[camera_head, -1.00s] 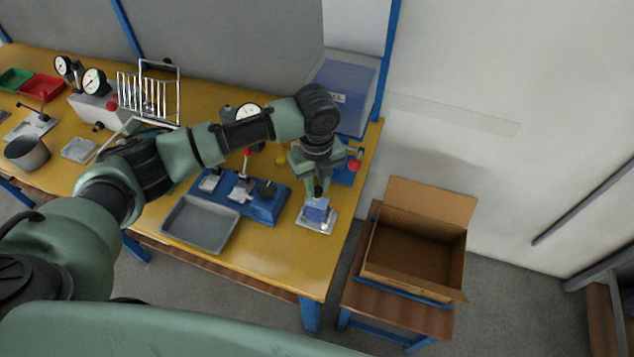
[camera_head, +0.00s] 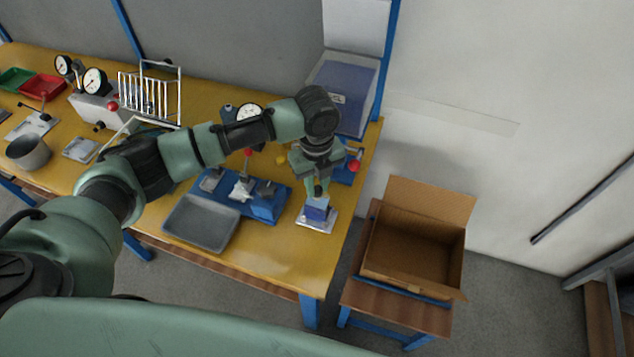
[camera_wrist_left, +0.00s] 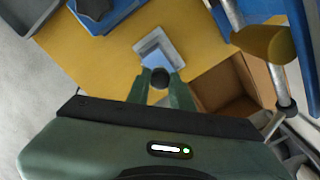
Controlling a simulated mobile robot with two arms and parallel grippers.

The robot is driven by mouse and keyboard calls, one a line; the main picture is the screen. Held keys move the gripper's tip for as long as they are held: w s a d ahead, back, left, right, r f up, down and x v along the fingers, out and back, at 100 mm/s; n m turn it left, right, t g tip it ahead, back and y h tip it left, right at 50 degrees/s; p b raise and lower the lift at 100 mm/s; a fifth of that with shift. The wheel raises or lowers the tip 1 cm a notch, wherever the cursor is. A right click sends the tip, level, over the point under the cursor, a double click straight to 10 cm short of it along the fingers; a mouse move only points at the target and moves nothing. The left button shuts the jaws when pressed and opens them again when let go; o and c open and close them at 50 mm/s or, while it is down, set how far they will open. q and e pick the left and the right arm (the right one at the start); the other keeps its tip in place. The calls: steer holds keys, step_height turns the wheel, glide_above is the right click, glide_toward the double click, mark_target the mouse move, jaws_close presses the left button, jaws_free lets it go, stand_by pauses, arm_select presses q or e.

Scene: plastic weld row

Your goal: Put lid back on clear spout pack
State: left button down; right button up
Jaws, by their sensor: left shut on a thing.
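The clear spout pack (camera_head: 316,212), bluish and see-through, stands on a small pale plate (camera_head: 305,226) near the table's right end. It shows light blue below my gripper in the left wrist view (camera_wrist_left: 152,61). My left gripper (camera_head: 318,189) points down above the pack, shut on a small round black lid (camera_wrist_left: 160,77). The fingertips (camera_wrist_left: 160,84) sit on either side of the lid. The lid is over the pack, and I cannot tell whether it touches the spout, which is hidden. My right gripper is not in view.
A blue fixture with clamps (camera_head: 238,199) and a grey tray (camera_head: 202,222) are left of the pack. A red-knobbed lever (camera_head: 353,166) stands close behind the gripper. An open cardboard box (camera_head: 415,245) is off the table's right edge. The yellow tabletop (camera_head: 277,255) in front is clear.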

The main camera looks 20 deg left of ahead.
arm_select(q)
steer(key=shift+p, duration=0.4)
stand_by(0.5)
stand_by(0.5)
steer(key=shift+f+p, duration=0.15)
steer(key=shift+p, duration=0.5)
stand_by(0.7)
stand_by(0.3)
steer(key=c, duration=0.7)
jaws_free()
steer(key=shift+r+p, duration=3.55)
steer(key=shift+p, duration=0.05)
